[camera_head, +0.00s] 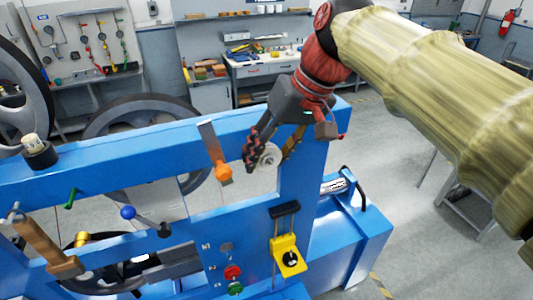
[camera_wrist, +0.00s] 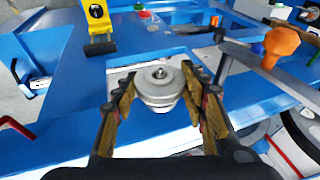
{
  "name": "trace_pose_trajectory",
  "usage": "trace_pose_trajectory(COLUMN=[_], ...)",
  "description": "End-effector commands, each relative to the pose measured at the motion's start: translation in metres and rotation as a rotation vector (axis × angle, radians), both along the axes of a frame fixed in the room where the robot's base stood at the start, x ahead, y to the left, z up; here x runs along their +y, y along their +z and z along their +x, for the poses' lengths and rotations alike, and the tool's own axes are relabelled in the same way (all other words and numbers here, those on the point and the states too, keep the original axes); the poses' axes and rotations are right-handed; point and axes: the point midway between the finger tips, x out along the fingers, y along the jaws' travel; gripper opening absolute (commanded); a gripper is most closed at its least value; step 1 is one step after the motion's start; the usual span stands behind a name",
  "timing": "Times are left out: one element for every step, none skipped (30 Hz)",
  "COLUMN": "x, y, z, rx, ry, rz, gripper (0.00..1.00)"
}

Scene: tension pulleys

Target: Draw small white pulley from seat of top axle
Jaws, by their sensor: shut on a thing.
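The small white pulley (camera_head: 269,157) shows in the head view in front of the open window of the blue machine frame. In the wrist view the pulley (camera_wrist: 161,92) is a pale grooved disc with a dark centre, between my two fingers. My gripper (camera_head: 272,148) reaches down over the frame's top beam and is shut on the pulley, one finger on each side; the gripper also shows in the wrist view (camera_wrist: 160,84). The top axle is not clearly visible, so I cannot tell whether the pulley still touches its seat.
An orange-knobbed lever (camera_head: 222,172) stands close left of the pulley. A yellow block (camera_head: 288,257) and red and green buttons (camera_head: 233,271) are on the lower blue frame. Large dark-rimmed wheels (camera_head: 125,108) stand behind. Open floor lies to the right.

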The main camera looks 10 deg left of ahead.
Motion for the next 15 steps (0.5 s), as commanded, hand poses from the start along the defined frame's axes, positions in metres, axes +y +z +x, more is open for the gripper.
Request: trace_pose_trajectory(x=[-0.0006, -0.0009, -0.0013, -0.0015, -0.0018, -0.0022, -0.0024, -0.0027, -0.0031, -0.0034, -0.0036, -0.004, -0.0043, -0.0046, -0.0049], y=[0.0001, 0.0001, 0.0001, 0.0001, 0.0002, 0.0001, 0.0001, 0.0001, 0.0, 0.0001, 0.0, 0.0, -0.0001, -0.0001, -0.0001], z=[-0.0009, -0.0013, -0.0019, -0.0023, -0.0028, -0.0034, -0.0038, -0.0043, -0.0049, -0.0053, -0.0057, -0.0064, -0.0068, -0.0072, -0.0079], rx=[-0.001, -0.001, -0.001, -0.001, -0.001, -0.001, -0.001, -0.001, -0.001, -0.001, -0.001, -0.001, -0.001, -0.001, -0.001], ry=[0.0, 0.0, 0.0, 0.0, 0.0, 0.0, 0.0, 0.0, 0.0, 0.0, 0.0, 0.0, 0.0, 0.0, 0.0], rz=[0.001, 0.001, 0.001, 0.001, 0.001, 0.001, 0.001, 0.001, 0.001, 0.001, 0.001, 0.001, 0.001, 0.001, 0.001], gripper=[0.16, 0.16, 0.16, 0.16, 0.16, 0.16, 0.16, 0.16, 0.16, 0.16, 0.16, 0.16, 0.16, 0.16, 0.16])
